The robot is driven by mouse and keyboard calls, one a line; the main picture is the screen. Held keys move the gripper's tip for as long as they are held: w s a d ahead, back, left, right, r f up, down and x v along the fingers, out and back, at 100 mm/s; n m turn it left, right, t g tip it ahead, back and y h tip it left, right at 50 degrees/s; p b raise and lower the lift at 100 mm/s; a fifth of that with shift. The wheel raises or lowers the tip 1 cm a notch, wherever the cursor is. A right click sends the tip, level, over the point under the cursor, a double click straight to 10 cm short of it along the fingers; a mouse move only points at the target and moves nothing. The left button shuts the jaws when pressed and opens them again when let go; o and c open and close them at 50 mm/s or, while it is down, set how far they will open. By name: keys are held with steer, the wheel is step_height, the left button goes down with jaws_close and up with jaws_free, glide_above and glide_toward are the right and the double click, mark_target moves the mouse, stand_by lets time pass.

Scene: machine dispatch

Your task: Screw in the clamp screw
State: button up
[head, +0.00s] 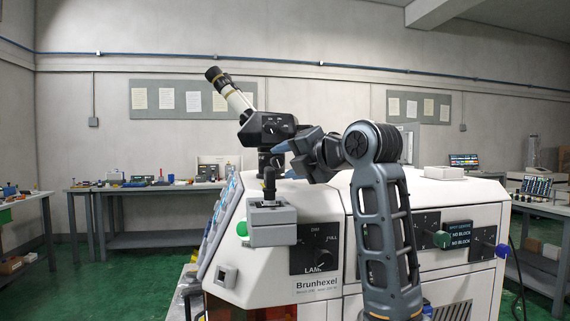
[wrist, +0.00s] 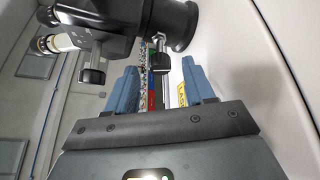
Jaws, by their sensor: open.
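A black microscope head (head: 268,128) with a pale tilted eyepiece tube (head: 236,100) stands on the white machine. In the wrist view the black head (wrist: 105,18) fills the upper left, with a dark round collar (wrist: 181,22) beside it. A small silver part (wrist: 160,42) shows under the collar, ahead of the gap between my fingers; I cannot tell for certain whether it is the clamp screw. A dark knob (wrist: 93,76) hangs left of my left finger. My gripper (wrist: 160,84) is open with nothing between its blue fingers. In the head view my gripper (head: 287,160) is beside the microscope's right side.
The white machine (head: 318,202) lies below my arm, with a grey box and black joystick (head: 270,220) on its front. A pale block (head: 444,172) sits on its top to the right. Workbenches (head: 145,187) stand behind. In the wrist view a white surface (wrist: 245,60) lies close on the right.

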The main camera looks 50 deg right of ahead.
steer(key=b+v, duration=0.1)
steer(key=v, duration=0.5)
steer(key=shift+s, duration=0.2)
